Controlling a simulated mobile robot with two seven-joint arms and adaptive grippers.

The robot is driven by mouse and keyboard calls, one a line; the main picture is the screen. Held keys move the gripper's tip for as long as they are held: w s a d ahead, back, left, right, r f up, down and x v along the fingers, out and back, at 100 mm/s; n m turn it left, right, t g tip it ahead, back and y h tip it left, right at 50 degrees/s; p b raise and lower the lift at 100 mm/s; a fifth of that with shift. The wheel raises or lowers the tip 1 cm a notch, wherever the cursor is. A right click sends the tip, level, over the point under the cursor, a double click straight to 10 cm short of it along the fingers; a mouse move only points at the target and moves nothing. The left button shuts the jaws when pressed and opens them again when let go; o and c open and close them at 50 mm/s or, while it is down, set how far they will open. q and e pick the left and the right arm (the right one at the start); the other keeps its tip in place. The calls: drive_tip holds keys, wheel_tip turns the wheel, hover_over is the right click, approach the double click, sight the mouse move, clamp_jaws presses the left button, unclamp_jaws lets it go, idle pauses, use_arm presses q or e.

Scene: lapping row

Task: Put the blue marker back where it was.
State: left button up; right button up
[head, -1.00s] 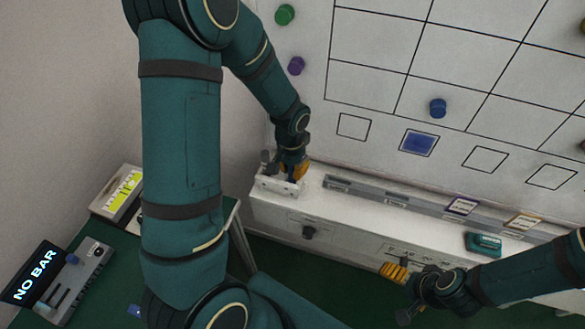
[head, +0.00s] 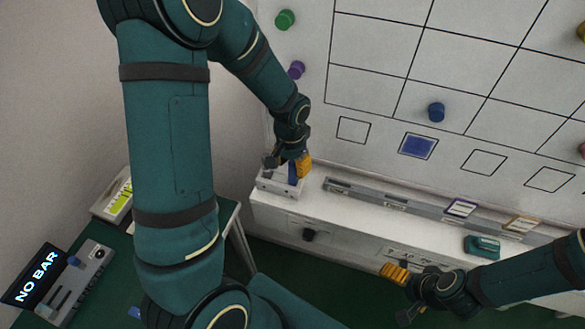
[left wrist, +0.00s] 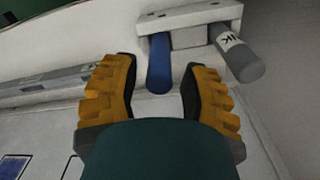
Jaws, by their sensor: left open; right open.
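The blue marker (left wrist: 159,64) stands in a slot of the small white holder (left wrist: 187,17) in the left wrist view. In the head view the marker (head: 292,174) and the holder (head: 278,188) are at the left end of the white ledge. My left gripper (left wrist: 160,75) is open, its orange fingers on either side of the marker with a gap to each. In the head view this gripper (head: 287,163) is above the holder and partly hides it. My right gripper (head: 398,290) is open and empty in front of the ledge, at the lower right.
A grey cylinder with a lettered label (left wrist: 238,58) sits in the holder beside the marker. A grey rail (head: 395,201) runs along the ledge, with a teal eraser-like block (head: 482,245) to the right. A gridded whiteboard (head: 375,45) with coloured magnets rises behind.

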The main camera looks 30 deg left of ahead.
use_arm(q)
wheel_tip(320, 180, up, 9)
drive_tip(key=shift+s+f+p, duration=0.1)
drive_tip(key=shift+s+p, duration=0.05)
drive_tip(key=shift+p, duration=0.55)
use_arm(e)
drive_tip(key=shift+w+r, duration=0.3)
drive_tip(key=shift+r, duration=0.5)
